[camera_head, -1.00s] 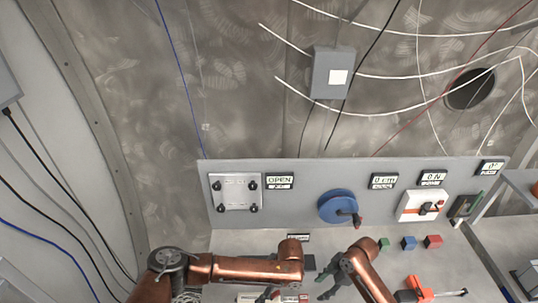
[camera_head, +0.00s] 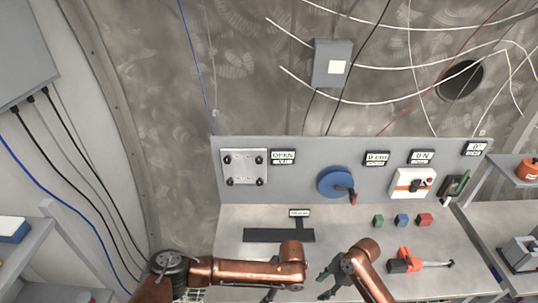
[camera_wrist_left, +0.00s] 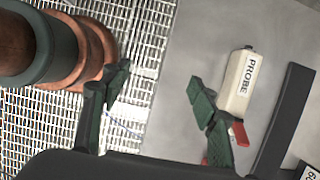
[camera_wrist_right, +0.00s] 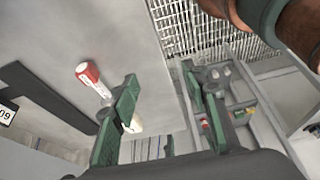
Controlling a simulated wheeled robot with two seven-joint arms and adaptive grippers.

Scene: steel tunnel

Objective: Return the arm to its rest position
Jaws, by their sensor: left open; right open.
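My copper left arm (camera_head: 245,272) reaches in at the bottom of the head view; its gripper (camera_head: 270,295) is mostly cut off below. In the left wrist view my left gripper (camera_wrist_left: 155,95) is open and empty, its fingers spread. A cream box marked PROBE (camera_wrist_left: 240,85) with a red end lies on the grey bench beside one finger; I cannot tell if they touch. My right gripper (camera_head: 328,283) is low over the bench's front. In the right wrist view it (camera_wrist_right: 165,105) is open with nothing held; a red-and-white piece (camera_wrist_right: 90,78) shows beyond one finger.
The grey panel (camera_head: 310,150) carries a blue handwheel (camera_head: 334,182), a white switch box (camera_head: 410,183) and a metal plate (camera_head: 246,166). On the bench are a black strip (camera_head: 265,236), green, blue and red cubes (camera_head: 402,219) and an orange tool (camera_head: 405,261). A shelf stands right.

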